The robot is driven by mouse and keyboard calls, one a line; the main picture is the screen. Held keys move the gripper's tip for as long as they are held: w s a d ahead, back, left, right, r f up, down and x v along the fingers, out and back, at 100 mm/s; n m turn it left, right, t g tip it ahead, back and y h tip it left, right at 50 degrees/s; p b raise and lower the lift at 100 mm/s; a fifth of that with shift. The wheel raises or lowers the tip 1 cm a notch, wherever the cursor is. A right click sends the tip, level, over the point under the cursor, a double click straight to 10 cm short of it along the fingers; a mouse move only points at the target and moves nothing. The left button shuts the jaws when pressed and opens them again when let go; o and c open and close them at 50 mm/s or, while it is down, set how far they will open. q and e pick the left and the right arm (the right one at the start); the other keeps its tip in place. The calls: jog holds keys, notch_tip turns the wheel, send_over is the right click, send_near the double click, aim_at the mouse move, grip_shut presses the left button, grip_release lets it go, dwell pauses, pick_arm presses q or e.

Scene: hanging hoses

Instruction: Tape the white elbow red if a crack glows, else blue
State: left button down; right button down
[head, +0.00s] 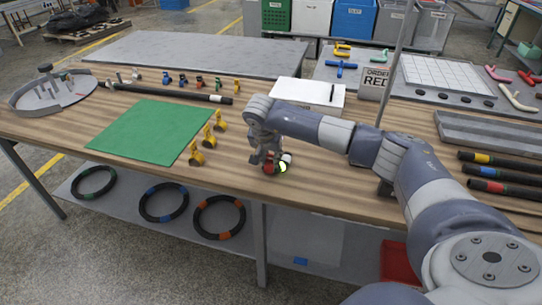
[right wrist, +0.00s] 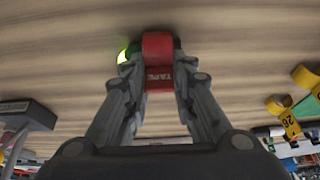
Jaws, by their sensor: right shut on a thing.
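My right gripper (head: 266,156) is low over the front middle of the wooden table, pointing down. It is shut on a red tape roll (right wrist: 158,55), marked TAPE, which also shows under the fingers in the head view (head: 268,168). Right beside the roll is a small pale piece with a bright yellow-green glow (head: 283,167); the glow also shows in the right wrist view (right wrist: 123,55). The gripper and roll partly hide this piece, so I cannot tell its full shape. My left gripper is out of view.
A sign (head: 376,82) reads ORDER RED. Yellow numbered markers (head: 208,137) stand between the green mat (head: 150,130) and my gripper. A white box (head: 308,94) is behind it. Banded black hoses (head: 500,172) lie at the right; coiled hoses (head: 218,217) lie on the lower shelf.

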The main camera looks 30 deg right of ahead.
jog(key=shift+s+a+f, duration=0.1)
jog(key=shift+s+f, duration=0.3)
jog(key=shift+f, duration=0.45)
jog(key=c, duration=1.2)
grip_release()
jog(key=shift+c, duration=0.2)
jog(key=shift+w+f, duration=0.25)
jog(key=shift+w, duration=0.05)
jog(key=shift+r, duration=0.1)
jog(key=shift+s+r, duration=0.1)
jog(key=shift+r, duration=0.05)
jog(key=v, duration=1.2)
jog(key=shift+w+r, duration=0.3)
jog(key=shift+w, duration=0.1)
jog(key=shift+d, duration=0.25)
